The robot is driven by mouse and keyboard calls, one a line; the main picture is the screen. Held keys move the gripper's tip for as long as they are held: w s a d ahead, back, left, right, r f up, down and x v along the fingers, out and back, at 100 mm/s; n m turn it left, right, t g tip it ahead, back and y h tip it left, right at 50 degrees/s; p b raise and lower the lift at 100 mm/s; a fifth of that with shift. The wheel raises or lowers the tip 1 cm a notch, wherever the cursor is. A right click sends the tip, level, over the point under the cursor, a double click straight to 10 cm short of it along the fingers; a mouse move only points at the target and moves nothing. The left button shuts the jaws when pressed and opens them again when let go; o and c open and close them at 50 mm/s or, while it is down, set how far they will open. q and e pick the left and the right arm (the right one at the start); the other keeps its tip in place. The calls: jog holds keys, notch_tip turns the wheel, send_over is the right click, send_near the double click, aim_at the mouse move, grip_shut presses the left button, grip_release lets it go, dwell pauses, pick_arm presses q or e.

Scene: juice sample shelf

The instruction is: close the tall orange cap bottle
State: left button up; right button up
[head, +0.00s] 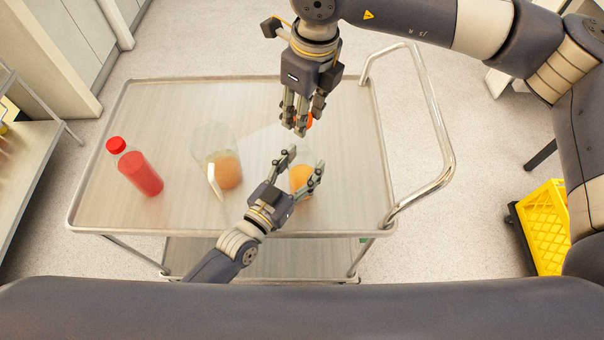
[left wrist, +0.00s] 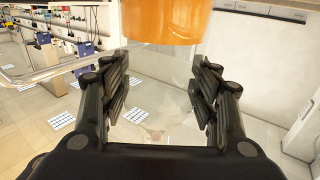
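The clear bottle with orange juice (head: 301,178) stands upright near the right end of the cart top. My left gripper (head: 304,161) comes in from below, with its two fingers on opposite sides of the bottle's clear upper part, shut on it. In the left wrist view the juice (left wrist: 165,20) fills the top edge, with clear wall between the fingers (left wrist: 160,88).
The metal cart (head: 120,210) also bears a red-capped red bottle (head: 140,173) at left and a clear vessel of orange juice (head: 226,171) left of my left gripper. The cart handle (head: 437,130) rises at right. A yellow crate (head: 546,228) stands beyond it.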

aim_at(302, 144)
pick_arm(q)
jog(key=shift+c, duration=0.4)
pick_arm(e)
jog(key=shift+f, duration=2.5)
jog(key=shift+f, duration=0.1)
jog(key=shift+f, duration=0.8)
jog(key=shift+f, duration=0.55)
